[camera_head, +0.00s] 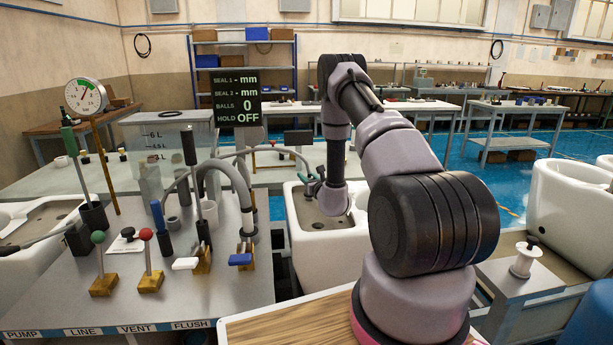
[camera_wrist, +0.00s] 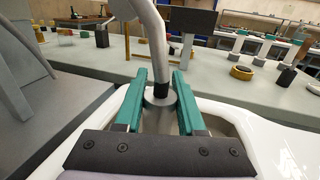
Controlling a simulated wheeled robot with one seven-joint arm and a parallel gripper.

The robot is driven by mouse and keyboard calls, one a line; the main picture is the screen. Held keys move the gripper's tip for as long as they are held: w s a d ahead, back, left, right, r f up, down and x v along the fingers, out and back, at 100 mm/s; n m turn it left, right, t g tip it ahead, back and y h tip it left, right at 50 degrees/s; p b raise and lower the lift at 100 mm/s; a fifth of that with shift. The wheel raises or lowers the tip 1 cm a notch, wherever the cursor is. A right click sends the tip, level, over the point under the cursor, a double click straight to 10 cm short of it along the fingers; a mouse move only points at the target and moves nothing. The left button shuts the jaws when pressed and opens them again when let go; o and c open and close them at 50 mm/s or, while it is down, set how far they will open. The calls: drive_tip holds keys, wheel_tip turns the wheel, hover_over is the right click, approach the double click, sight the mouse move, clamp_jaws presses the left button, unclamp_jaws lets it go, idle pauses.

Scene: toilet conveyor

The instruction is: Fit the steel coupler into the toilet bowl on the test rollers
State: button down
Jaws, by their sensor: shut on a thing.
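My gripper (camera_wrist: 161,85) has its two green fingers on either side of the steel coupler (camera_wrist: 160,103), shut on it. The coupler is a grey round piece below a black collar, with a thick grey hose (camera_wrist: 150,35) rising from it. In the head view my gripper (camera_head: 310,180) is at the white toilet bowl (camera_head: 335,255), over its top near the back left. In the wrist view the bowl's white rim (camera_wrist: 275,140) surrounds the lower part of the picture. The coupler's lower end is hidden, so I cannot tell whether it is inside the bowl's opening.
A control bench (camera_head: 150,275) with levers and hoses stands at the left. A dark display board (camera_head: 236,97) reads "BALLS 0, HOLD OFF". A grey table (camera_wrist: 220,75) with small parts lies beyond the bowl. Another white toilet (camera_head: 570,215) stands at the right.

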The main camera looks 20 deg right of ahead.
drive_tip(key=shift+f, duration=1)
drive_tip(key=shift+c, duration=2.1)
unclamp_jaws()
wheel_tip(320, 180, up, 10)
